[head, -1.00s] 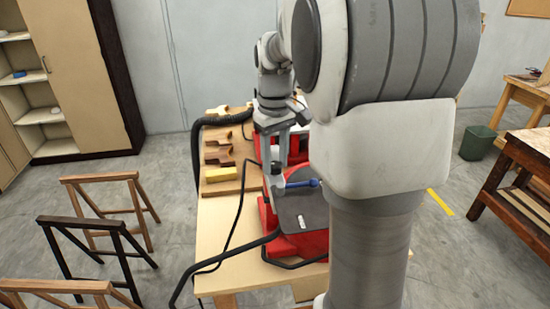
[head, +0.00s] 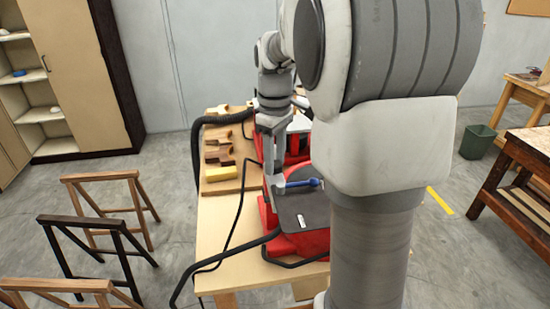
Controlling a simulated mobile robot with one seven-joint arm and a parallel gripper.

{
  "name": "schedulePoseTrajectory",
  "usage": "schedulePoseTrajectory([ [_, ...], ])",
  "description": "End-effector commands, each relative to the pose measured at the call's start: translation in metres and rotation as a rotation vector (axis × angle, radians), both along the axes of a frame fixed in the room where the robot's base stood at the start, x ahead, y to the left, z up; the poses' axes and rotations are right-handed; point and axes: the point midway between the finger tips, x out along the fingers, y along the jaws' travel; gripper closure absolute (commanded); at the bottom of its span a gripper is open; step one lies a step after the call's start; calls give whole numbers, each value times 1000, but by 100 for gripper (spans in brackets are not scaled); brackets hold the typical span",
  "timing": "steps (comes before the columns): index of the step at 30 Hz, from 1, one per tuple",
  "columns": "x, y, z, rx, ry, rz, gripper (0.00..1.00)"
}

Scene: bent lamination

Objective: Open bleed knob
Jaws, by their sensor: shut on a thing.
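A red machine (head: 302,242) with a dark flat top (head: 303,210) stands on the near part of the wooden bench. A blue lever-like part (head: 300,183) with a rounded right end lies across the far side of that top. My gripper (head: 277,183) points down at the left end of this part. It is shut there, with its fingertips at the blue part; the exact contact is too small to see clearly. I cannot make out a separate bleed knob; it may be this blue part or hidden by my gripper and arm.
A second red machine (head: 293,150) stands behind, partly covered by my arm. A yellow block (head: 220,173) and several wooden pieces lie on the bench's left side. Black hoses and a cable (head: 235,225) run along the left. Wooden trestles (head: 100,220) stand on the floor at left.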

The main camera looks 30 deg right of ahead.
Motion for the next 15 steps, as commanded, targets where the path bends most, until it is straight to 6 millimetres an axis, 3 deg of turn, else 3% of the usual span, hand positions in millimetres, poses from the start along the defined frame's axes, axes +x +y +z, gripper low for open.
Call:
schedulePoseTrajectory([
  [4, 0, 0, 1, -1, -2, 1, 100],
  [5, 0, 0, 1, -1, -2, 1, 56],
  [9, 0, 0, 0, -1, 0, 0, 31],
  [15, 0, 0, 0, -1, 0, 0, 28],
])
